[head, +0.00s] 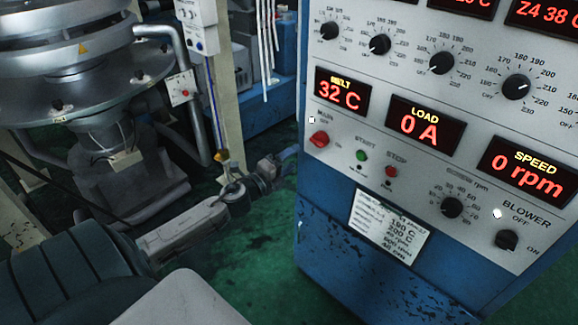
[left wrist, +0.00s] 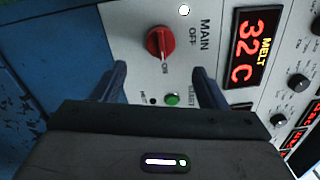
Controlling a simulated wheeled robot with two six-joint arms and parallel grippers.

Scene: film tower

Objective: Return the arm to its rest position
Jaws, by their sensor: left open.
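My left arm comes in from the lower left in the head view. Its gripper (head: 284,160) is beside the left edge of the control panel (head: 455,165), near the red main switch. In the left wrist view the two fingers of my left gripper (left wrist: 162,78) are spread apart with nothing between them. The red main switch (left wrist: 160,42) is beyond the fingertips, and its pale mark points toward ON. The green start button (left wrist: 172,99) shows between the fingers. I cannot tell the exact gap to the panel. My right gripper is in neither view.
The blue cabinet (head: 335,245) under the panel stands close on the right. Lit displays read melt 32 C (head: 342,91), load 0 A (head: 425,126) and speed 0 rpm (head: 527,172). A metal machine (head: 85,75) stands at left, a post (head: 222,95) behind my arm. Green floor (head: 262,260) is open between.

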